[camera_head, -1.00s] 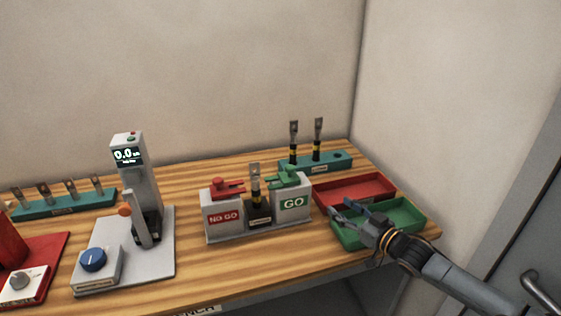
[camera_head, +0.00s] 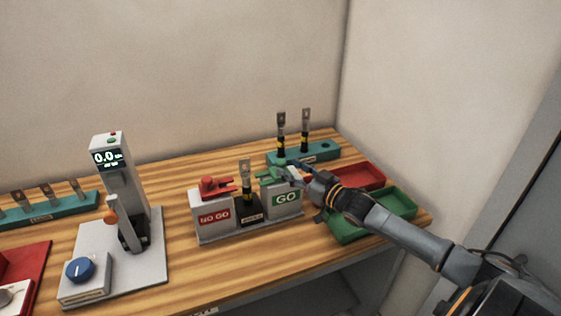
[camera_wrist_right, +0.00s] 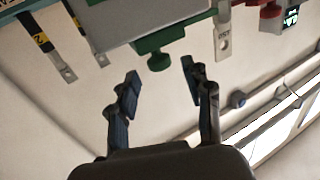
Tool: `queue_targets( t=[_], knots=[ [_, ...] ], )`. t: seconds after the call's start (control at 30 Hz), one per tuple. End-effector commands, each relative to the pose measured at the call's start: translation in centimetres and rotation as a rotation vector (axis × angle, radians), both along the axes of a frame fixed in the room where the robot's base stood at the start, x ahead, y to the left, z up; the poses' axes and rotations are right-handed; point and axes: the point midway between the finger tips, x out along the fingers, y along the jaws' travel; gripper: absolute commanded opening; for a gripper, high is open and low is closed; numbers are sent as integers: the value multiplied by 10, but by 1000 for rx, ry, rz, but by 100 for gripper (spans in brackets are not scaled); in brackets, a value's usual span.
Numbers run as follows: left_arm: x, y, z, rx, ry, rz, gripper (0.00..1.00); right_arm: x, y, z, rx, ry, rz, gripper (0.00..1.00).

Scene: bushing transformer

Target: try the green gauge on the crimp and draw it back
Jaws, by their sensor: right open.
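The green gauge (camera_head: 268,175) rests on top of the grey GO block (camera_head: 286,197) at the right of the gauge stand. It also shows in the wrist view (camera_wrist_right: 160,60). The crimped lug (camera_head: 245,172) stands upright in the middle of the stand, left of the green gauge. It also shows in the wrist view (camera_wrist_right: 223,38). My right gripper (camera_head: 292,171) is at the right side of the green gauge. In the wrist view my right gripper (camera_wrist_right: 160,83) has its fingers apart, with the gauge's knob ahead between them and a gap left. My left gripper is not in view.
The red gauge (camera_head: 214,185) sits on the NO GO block (camera_head: 212,215). A teal rack (camera_head: 325,151) with two lugs stands behind. A red tray (camera_head: 362,175) and a green tray (camera_head: 345,230) lie at right. A tester (camera_head: 120,190) reading 0.0 stands left.

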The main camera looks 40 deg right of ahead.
Motion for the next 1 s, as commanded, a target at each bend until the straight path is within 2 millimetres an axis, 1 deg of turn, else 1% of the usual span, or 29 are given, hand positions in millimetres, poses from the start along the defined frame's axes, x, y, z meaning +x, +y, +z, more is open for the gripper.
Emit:
queue_targets(
  t=[0.03,0.13,0.33,0.5,0.77,0.8,0.87,0.9,0.97,1.0],
  knots=[
    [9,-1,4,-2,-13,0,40,9,1,3,2,-3,-2,50],
    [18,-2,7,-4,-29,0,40,22,3,3,0,-2,-1,50],
    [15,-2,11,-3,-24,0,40,42,7,1,1,-1,-1,50],
    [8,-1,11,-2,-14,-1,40,49,8,0,0,1,0,50],
    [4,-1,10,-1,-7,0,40,49,8,-1,0,1,0,50],
    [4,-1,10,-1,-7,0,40,49,8,-1,0,1,0,46],
    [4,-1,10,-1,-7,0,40,49,8,-1,0,1,0,34],
    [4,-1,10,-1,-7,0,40,49,8,-1,0,1,0,26],
    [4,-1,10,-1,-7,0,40,49,8,-1,0,1,0,13],
    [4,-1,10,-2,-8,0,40,49,8,-1,0,1,0,5]
  ],
)
